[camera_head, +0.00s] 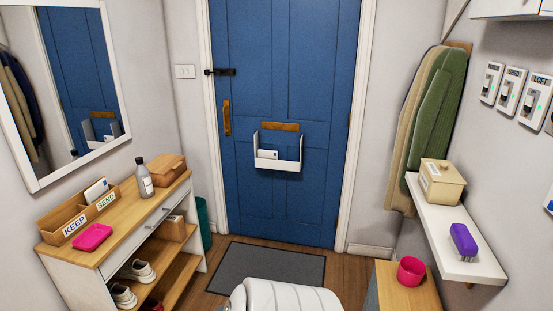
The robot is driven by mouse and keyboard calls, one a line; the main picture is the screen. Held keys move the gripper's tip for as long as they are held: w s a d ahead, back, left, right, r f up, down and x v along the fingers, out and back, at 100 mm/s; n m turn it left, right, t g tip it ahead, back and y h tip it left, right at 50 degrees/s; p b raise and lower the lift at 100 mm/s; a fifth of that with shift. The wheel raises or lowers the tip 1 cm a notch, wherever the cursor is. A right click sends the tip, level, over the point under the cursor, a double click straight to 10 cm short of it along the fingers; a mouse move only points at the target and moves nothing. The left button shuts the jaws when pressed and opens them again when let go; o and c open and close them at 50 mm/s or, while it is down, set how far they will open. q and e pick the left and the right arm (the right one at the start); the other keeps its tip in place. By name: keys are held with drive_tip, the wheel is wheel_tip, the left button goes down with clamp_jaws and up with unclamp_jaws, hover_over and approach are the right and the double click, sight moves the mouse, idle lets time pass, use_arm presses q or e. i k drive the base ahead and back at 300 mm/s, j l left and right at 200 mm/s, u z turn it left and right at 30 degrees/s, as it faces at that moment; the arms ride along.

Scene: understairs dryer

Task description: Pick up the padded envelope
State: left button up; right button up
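I cannot pick out a padded envelope for certain. A small white item (267,154), perhaps a letter, rests in the white letter basket (277,166) on the blue door. Another white, envelope-like item (96,190) stands in the wooden sorter (62,217), whose front labels read KEEP and SEND. Neither item shows clear padding. Neither of my grippers is in view.
The sorter stands on a shoe cabinet (125,228) at left with a pink tray (92,237), grey bottle (144,180) and wooden box (166,169). A wall shelf (443,228) at right holds a lidded box (442,187) and purple item (463,240). A grey mat (268,262) lies before the door.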

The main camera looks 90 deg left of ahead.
sight(264, 154)
drive_tip(key=u, duration=2.85)
drive_tip(key=i, duration=0.7)
drive_tip(key=i+l+u, duration=0.1)
drive_tip(key=i, duration=0.6)
drive_tip(key=i+l, duration=0.15)
drive_tip(key=i, duration=0.55)
